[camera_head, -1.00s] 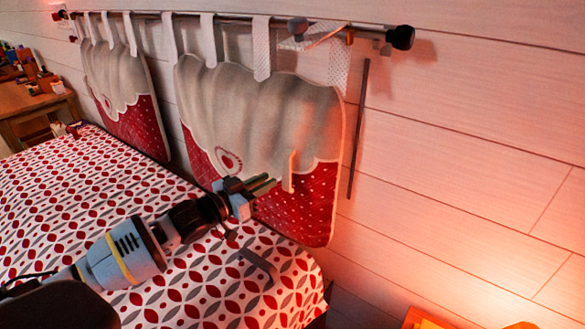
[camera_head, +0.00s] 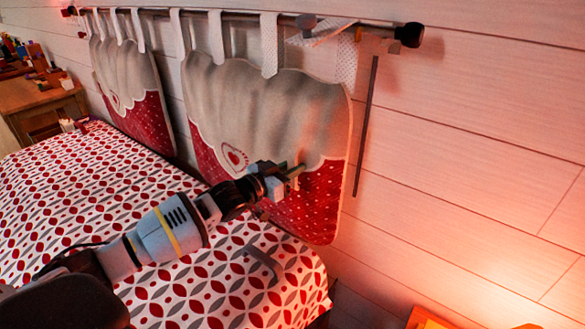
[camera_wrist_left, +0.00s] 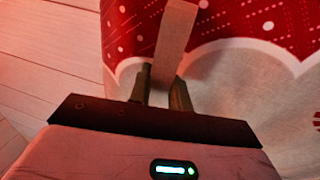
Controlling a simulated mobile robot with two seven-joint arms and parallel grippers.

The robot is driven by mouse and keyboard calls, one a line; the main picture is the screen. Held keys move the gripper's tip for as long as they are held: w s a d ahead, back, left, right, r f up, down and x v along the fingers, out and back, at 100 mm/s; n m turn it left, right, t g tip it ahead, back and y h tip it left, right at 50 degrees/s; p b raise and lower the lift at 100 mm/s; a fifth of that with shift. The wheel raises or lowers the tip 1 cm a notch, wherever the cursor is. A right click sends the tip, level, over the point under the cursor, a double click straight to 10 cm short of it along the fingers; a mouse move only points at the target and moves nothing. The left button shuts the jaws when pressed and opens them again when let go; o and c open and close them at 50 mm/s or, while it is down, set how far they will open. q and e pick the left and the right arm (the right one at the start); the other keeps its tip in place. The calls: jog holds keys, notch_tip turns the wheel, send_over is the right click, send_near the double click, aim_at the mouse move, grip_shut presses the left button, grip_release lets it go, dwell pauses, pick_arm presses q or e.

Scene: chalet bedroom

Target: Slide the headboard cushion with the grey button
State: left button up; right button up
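Two grey-and-red padded headboard cushions hang by white loops from a dark rod on the wall. The right cushion (camera_head: 265,110) has a heart patch low on its face; the left cushion (camera_head: 125,80) hangs beside it. A small grey round piece (camera_head: 306,21) sits at the rod near its right end; I cannot tell if it is the grey button. My left gripper (camera_head: 294,172) is at the right cushion's lower face. In the left wrist view its fingers (camera_wrist_left: 162,88) stand either side of a beige upright strip (camera_wrist_left: 173,35). Whether they press it is unclear. My right gripper is not in view.
The bed (camera_head: 90,175) with a red-and-grey patterned cover lies below my left arm. A grey bar (camera_head: 263,262) shows at its near right. A dark thin rod (camera_head: 366,125) hangs right of the cushion. Bare plank wall (camera_head: 480,140) extends to the right.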

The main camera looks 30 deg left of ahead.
aim_at(283, 154)
pick_arm(q)
jog(key=c, duration=0.4)
grip_shut()
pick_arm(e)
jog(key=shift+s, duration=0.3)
